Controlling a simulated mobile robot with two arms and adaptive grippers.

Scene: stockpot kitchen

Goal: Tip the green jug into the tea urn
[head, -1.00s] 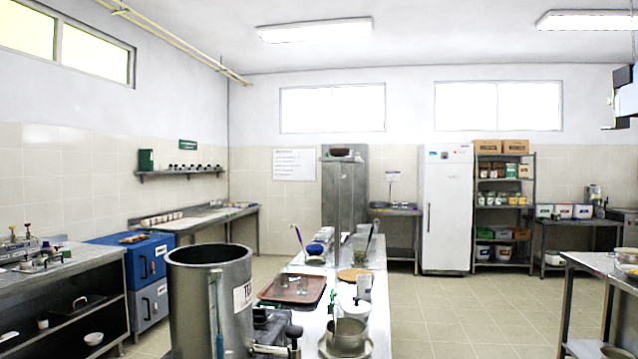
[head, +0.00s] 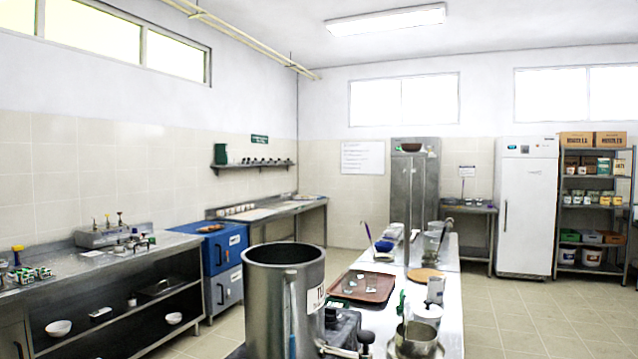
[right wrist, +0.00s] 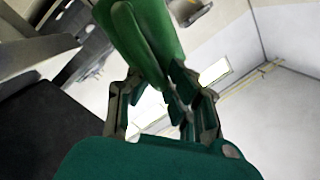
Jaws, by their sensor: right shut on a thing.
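The tea urn is a tall open-topped grey metal cylinder (head: 262,300) with a white label, at the bottom centre of the head view. It stands at the near end of the long counter, upright, and its inside looks dark. In the right wrist view my right gripper (right wrist: 158,90) is shut on a bright green thing, which looks like the green jug (right wrist: 140,35). Only part of the jug shows, running up past the fingers; its mouth and contents are hidden. Neither gripper nor the held jug shows in the head view, so their distance from the urn cannot be told.
A brown tray (head: 362,287) with small glasses and a metal pot (head: 416,341) stand on the counter right of the urn. A green container (head: 220,154) sits on the wall shelf. A blue cabinet (head: 224,248) stands behind left. Floor is open on the right.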

